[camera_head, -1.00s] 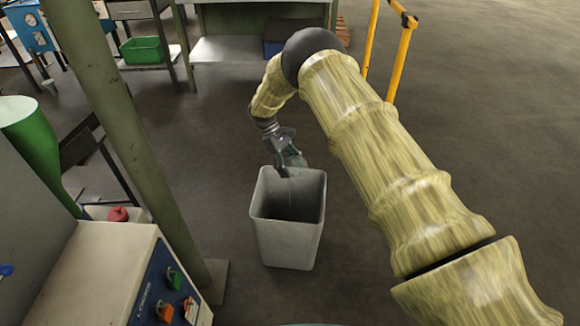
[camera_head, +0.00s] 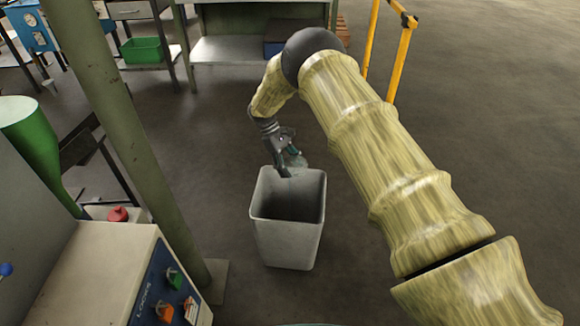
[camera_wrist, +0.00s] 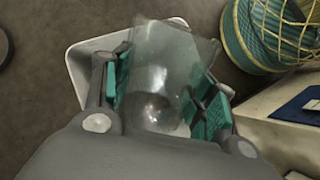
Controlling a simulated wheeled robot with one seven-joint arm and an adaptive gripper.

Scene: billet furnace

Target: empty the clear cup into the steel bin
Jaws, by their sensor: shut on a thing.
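The clear cup (camera_wrist: 165,70) is in the wrist view, between the teal finger pads of my gripper (camera_wrist: 160,90), which is shut on it. In the head view my gripper (camera_head: 288,160) is over the far rim of the steel bin, and the cup (camera_head: 295,159) is small and partly hidden by the fingers. The steel bin (camera_head: 287,242) is a grey, open-topped square container standing on the floor. Its rim (camera_wrist: 78,68) shows behind the cup in the wrist view. I cannot tell whether anything is left in the cup.
A green post (camera_head: 135,140) and a control box (camera_head: 115,275) with knobs stand left of the bin. A green funnel-shaped thing (camera_head: 38,145) is at the far left. A bench (camera_head: 235,50) and yellow rail (camera_head: 400,60) are behind. The floor right of my arm is clear.

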